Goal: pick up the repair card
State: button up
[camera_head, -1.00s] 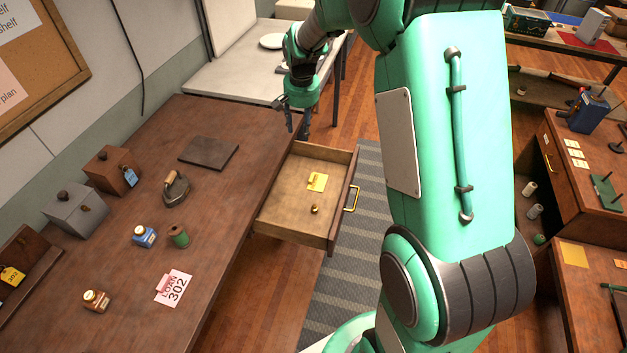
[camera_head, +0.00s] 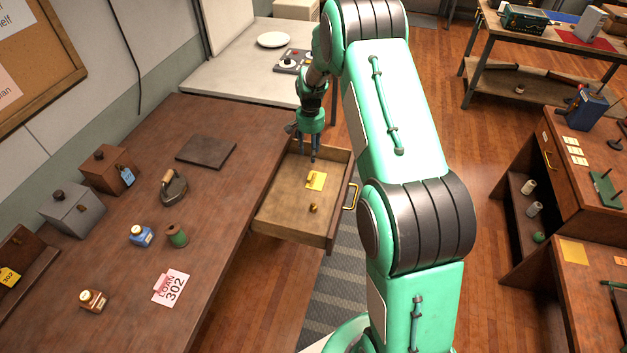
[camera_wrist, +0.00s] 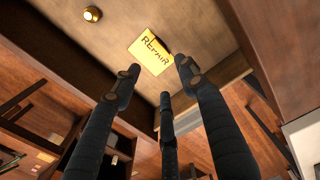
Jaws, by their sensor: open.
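The yellow repair card (camera_head: 316,181) lies in the open drawer (camera_head: 272,213), toward its far end. In the wrist view the card (camera_wrist: 150,52) shows the word "REPAIR" and lies just beyond my fingertips. My gripper (camera_head: 307,158) points down over the far end of the drawer, a little beyond the card in the head view. In the wrist view my gripper (camera_wrist: 157,72) has its fingers spread with nothing between them. The height of the fingertips above the card is hard to tell.
A small brass knob-like piece (camera_head: 313,208) lies in the drawer near the card; it also shows in the wrist view (camera_wrist: 92,14). The drawer walls stand around them. On the desk are an iron (camera_head: 173,188), a green spool (camera_head: 177,235) and a pink loan card (camera_head: 171,287).

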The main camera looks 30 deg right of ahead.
jog(key=b, duration=0.2)
send_over(312, 175)
jog(key=f, duration=0.8)
jog(key=shift+a, duration=0.25)
jog(key=shift+f, duration=0.25)
jog(key=shift+w+d+f+b, duration=0.15)
jog(key=shift+f+b, duration=0.55)
jog(key=shift+f, duration=1.95)
jog(key=c, duration=0.9)
